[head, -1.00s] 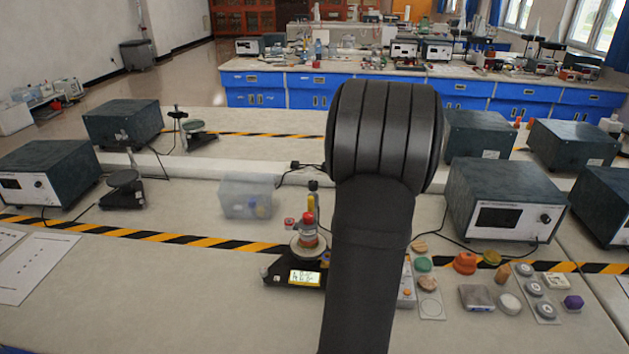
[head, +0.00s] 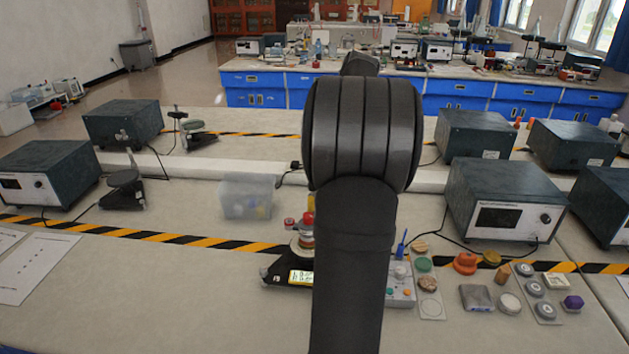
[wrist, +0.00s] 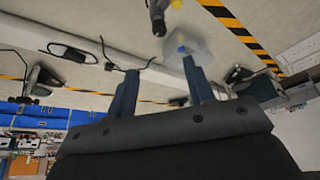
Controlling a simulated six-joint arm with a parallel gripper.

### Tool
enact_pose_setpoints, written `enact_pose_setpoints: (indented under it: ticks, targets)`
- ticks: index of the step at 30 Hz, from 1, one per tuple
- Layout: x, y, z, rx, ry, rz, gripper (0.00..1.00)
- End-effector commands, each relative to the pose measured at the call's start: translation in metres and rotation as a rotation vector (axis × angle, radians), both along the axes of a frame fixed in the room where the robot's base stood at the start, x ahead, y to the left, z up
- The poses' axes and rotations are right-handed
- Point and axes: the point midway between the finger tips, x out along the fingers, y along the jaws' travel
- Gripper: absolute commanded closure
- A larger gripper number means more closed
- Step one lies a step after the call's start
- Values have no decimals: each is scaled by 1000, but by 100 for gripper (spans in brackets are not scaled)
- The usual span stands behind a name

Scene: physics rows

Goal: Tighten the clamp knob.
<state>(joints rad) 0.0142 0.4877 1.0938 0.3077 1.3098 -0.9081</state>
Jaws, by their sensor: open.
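I cannot pick out the clamp knob for certain. In the head view, a small black stand (head: 283,273) with a lit display carries a stacked piece with a red and yellow top (head: 307,208); my arm hides its right side. My gripper (wrist: 160,66) shows in the wrist view as two blue fingers, spread apart with nothing held between them. A translucent box (wrist: 200,45) appears beyond the fingertips there. A dark upright part (wrist: 157,17) shows at the top edge of that view. In the head view, my arm hides the gripper.
The translucent box (head: 245,199) stands left of the stand. A button box (head: 399,287) and several small knobs and discs, including an orange one (head: 465,263), lie to the right. A large instrument (head: 507,203) stands behind them.

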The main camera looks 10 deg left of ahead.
Motion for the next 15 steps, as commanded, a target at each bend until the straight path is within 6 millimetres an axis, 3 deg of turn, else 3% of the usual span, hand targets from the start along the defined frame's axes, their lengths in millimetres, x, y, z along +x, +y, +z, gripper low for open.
enact_pose_setpoints:
  ticks: [15]
  targets:
    - [27, 32, -105, -2, 4, 0, 51]
